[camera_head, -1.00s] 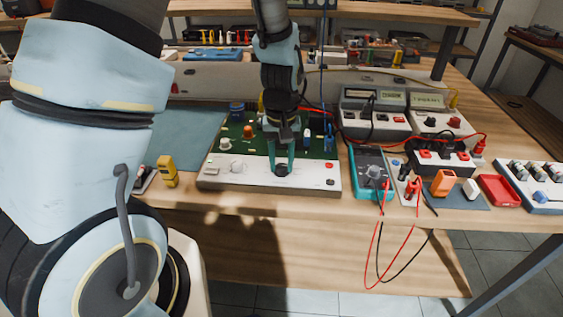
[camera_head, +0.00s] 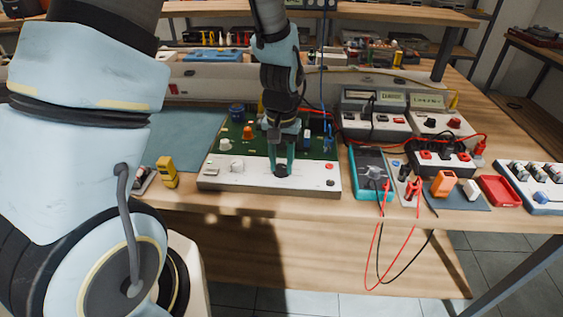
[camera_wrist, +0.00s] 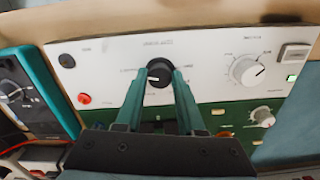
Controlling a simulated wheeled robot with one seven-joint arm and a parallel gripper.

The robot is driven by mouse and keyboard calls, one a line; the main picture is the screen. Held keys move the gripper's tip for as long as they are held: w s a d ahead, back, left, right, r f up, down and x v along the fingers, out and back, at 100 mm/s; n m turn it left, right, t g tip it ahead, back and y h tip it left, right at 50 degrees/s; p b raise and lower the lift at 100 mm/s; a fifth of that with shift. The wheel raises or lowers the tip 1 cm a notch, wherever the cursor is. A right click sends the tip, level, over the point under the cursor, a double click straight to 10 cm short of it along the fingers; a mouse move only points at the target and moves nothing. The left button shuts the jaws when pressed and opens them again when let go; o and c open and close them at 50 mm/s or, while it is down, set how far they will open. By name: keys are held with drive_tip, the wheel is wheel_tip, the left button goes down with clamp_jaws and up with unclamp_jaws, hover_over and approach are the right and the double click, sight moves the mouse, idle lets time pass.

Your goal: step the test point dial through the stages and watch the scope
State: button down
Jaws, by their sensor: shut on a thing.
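The test point dial is a black knob with a white pointer line (camera_wrist: 159,73) on the white front panel (camera_wrist: 110,62) of a green-topped trainer board. In the head view the panel (camera_head: 257,179) faces me and the dial (camera_head: 281,171) is mostly hidden by the fingers. My gripper (camera_head: 282,166) points down with its teal fingers closed on the dial. In the wrist view the gripper (camera_wrist: 160,82) has one finger on each side of the knob. The panel lettering is too blurred to read. I cannot tell which instrument is the scope.
A teal multimeter (camera_head: 371,173) with red and black leads stands right of the board. Behind it are bench instruments with small displays (camera_head: 391,101). A yellow meter (camera_head: 167,171) is at the left. A white pointer knob (camera_wrist: 246,71) is on the same panel.

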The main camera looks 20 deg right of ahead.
sight(281, 166)
drive_tip(key=c, duration=0.5)
unclamp_jaws()
drive_tip(key=shift+r, duration=0.1)
wheel_tip(281, 166, up, 11)
drive_tip(key=shift+f+b, duration=0.15)
drive_tip(key=shift+b, duration=0.7)
drive_tip(key=a+n, duration=0.2)
drive_tip(key=a, duration=0.6)
drive_tip(key=a+n+t, duration=0.1)
drive_tip(key=a+n, duration=0.1)
drive_tip(key=a, duration=0.7)
drive_tip(key=a+f+n, duration=0.1)
drive_tip(key=a, duration=0.7)
drive_tip(key=shift+w+a+n+t, duration=0.25)
drive_tip(key=shift+n+t, duration=0.05)
drive_tip(key=shift+n, duration=0.1)
